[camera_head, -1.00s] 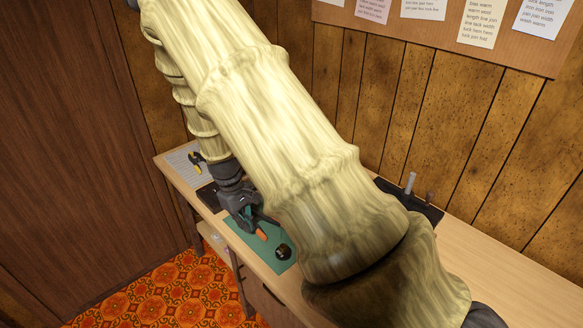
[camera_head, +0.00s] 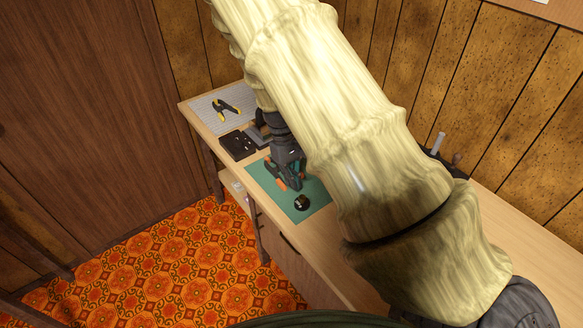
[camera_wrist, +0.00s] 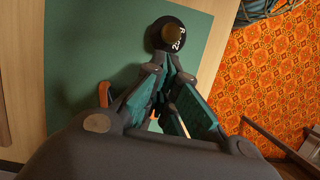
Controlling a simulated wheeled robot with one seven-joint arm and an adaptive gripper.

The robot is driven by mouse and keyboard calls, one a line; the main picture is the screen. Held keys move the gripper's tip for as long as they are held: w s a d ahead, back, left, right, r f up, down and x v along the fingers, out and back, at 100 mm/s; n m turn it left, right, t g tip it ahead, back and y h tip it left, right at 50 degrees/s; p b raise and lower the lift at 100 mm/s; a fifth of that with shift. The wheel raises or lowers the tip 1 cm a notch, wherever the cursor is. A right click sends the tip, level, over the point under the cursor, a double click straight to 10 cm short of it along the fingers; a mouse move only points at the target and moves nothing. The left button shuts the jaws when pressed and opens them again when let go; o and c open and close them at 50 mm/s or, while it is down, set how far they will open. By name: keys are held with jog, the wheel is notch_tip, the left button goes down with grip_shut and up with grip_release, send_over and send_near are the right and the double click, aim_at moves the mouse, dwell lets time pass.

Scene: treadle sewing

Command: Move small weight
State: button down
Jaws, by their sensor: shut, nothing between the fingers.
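The small weight is a dark, round piece with a brassy knob; it stands on the green mat (camera_head: 318,192) in the head view (camera_head: 302,202). In the wrist view the weight (camera_wrist: 172,34) shows white lettering on its rim and lies just beyond my fingertips. My gripper (camera_head: 289,185) points down over the mat, left of the weight. In the wrist view my gripper (camera_wrist: 168,62) has its fingertips together with nothing between them. I cannot tell whether the fingertips touch the weight.
An orange-handled item (camera_wrist: 104,94) lies on the mat beside my gripper, partly hidden. A black tray (camera_head: 238,144) and yellow-black pliers (camera_head: 226,108) on a grey grid mat (camera_head: 206,110) are farther left. The table's front edge is close to the green mat.

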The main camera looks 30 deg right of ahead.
aim_at(301, 203)
jog(key=shift+x, duration=1.65)
jog(key=shift+s, duration=0.1)
